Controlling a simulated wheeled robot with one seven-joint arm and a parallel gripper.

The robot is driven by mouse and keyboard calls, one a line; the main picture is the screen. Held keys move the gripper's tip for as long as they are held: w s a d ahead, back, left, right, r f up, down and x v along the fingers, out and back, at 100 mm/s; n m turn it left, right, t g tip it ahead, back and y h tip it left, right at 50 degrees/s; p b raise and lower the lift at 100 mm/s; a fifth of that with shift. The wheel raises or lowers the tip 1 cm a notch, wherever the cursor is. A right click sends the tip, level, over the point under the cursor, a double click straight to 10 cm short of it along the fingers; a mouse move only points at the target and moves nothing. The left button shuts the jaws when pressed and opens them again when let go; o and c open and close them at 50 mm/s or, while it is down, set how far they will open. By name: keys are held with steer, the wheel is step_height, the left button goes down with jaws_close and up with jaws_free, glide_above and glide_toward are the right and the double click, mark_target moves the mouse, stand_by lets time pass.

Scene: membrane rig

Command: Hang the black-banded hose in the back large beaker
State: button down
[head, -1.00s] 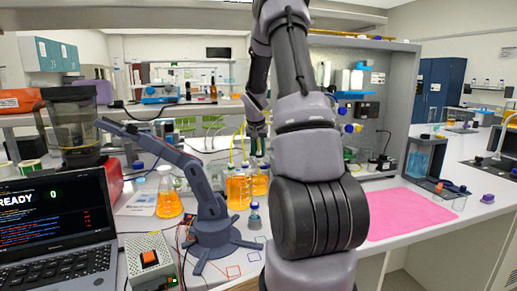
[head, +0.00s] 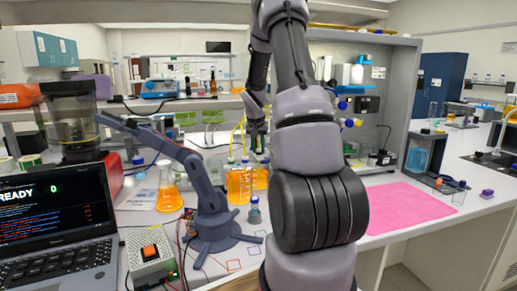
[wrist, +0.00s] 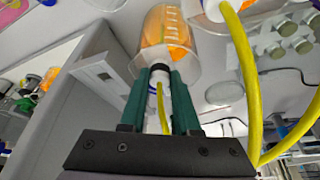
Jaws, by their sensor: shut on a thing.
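My gripper (head: 258,150) is among the orange-filled vessels, largely hidden behind my arm in the head view. In the wrist view its green fingers (wrist: 168,95) are shut on the black-banded hose, whose pale end with a black band (wrist: 160,68) shows between the fingertips. Yellow tubing runs back from it. A large beaker with orange liquid (wrist: 165,35) lies just beyond the fingertips; whether the hose end is inside its rim I cannot tell. In the head view two orange-filled vessels stand together, one at left (head: 238,185) and one at right (head: 261,178); which is the back beaker is unclear.
A second yellow hose (wrist: 243,60) passes close to the gripper's right in the wrist view. An orange-filled flask (head: 168,195), a small blue-capped bottle (head: 254,212) and a laptop (head: 55,235) stand on the bench. The pink mat (head: 410,210) is bare.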

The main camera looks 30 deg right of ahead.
steer(key=c, duration=0.6)
jaws_free()
steer(key=shift+o, duration=0.2)
steer(key=v, duration=1)
steer(key=shift+s+a+r, duration=0.15)
steer(key=shift+r, duration=0.1)
